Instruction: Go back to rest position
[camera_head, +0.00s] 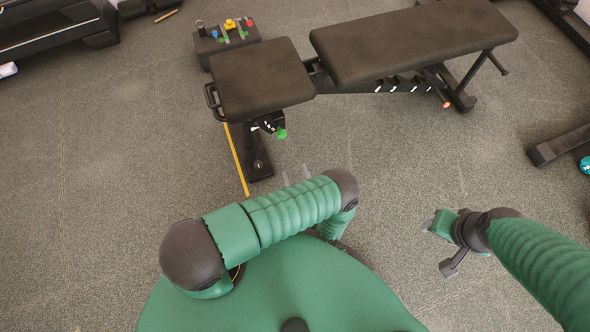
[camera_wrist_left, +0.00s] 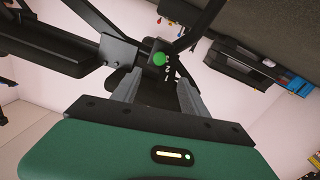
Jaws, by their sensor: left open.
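My left gripper (camera_head: 296,175) is mostly hidden behind my green left forearm in the head view; only its pale fingertips show, over the floor below the bench. In the left wrist view its two grey fingers (camera_wrist_left: 158,92) stand apart with nothing between them. My right gripper (camera_head: 447,243) is at the end of the right arm, above bare floor at the right.
A black weight bench (camera_head: 410,42) with a separate seat pad (camera_head: 262,78) stands ahead. A dark box (camera_head: 225,42) with coloured pieces stands behind the seat. The bench's green knob (camera_wrist_left: 159,59) shows beyond the left fingers. Speckled floor (camera_head: 90,180) at left is clear.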

